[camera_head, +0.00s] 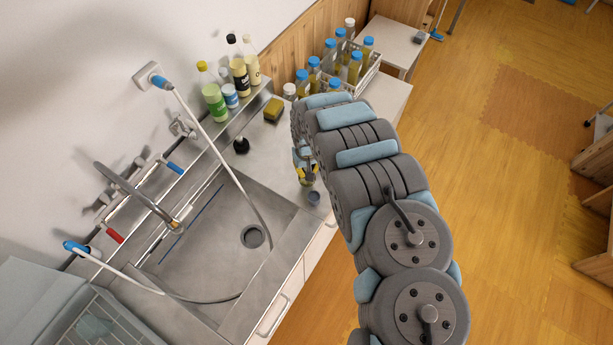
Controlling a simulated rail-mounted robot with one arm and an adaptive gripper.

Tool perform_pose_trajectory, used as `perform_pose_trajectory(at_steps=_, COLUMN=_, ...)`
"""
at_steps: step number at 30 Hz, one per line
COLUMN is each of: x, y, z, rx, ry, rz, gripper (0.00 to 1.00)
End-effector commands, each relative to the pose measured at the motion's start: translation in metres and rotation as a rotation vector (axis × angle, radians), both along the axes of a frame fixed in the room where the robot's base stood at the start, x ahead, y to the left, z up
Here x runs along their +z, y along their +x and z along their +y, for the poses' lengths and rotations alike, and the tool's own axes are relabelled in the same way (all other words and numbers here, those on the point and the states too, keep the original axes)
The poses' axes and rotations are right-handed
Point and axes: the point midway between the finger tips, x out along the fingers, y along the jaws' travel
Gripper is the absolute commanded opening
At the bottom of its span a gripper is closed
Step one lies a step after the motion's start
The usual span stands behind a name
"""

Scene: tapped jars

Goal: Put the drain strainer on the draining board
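A round grey drain fitting (253,236), which looks like the drain strainer, sits in the floor of the steel sink (215,245); I cannot tell whether it is loose. The flat steel draining board (268,165) lies beyond the sink, partly hidden by my arm. My gripper (307,178) points down near the front edge of the board, well to the upper right of the drain. A small blue-grey round piece (314,198) shows just below its fingertips. Whether the gripper holds it is too small to tell.
A yellow sponge (273,109) and a small black object (241,145) are on the steel top. Bottles (213,97) line the back ledge. A crate of blue-capped bottles (368,78) stands at the far end. A white hose (207,137) hangs into the sink near the tap (137,192).

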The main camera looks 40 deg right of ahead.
Motion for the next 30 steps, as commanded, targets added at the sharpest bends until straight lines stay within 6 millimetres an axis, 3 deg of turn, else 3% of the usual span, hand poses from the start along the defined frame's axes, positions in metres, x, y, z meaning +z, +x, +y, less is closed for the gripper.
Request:
perform_pose_trajectory(at_steps=8, x=-0.011, y=0.005, z=-0.001, rx=-0.001, ry=-0.001, rz=-0.001, gripper=0.0)
perform_pose_trajectory(at_steps=15, x=-0.037, y=0.004, z=-0.004, rx=-0.006, ry=-0.001, rz=0.0, gripper=0.0)
perform_pose_trajectory(at_steps=29, x=-0.041, y=0.003, z=-0.004, rx=-0.006, ry=0.001, rz=0.001, gripper=0.0)
perform_pose_trajectory(at_steps=30, x=-0.041, y=0.003, z=-0.004, rx=-0.006, ry=0.0, rz=0.001, gripper=0.17)
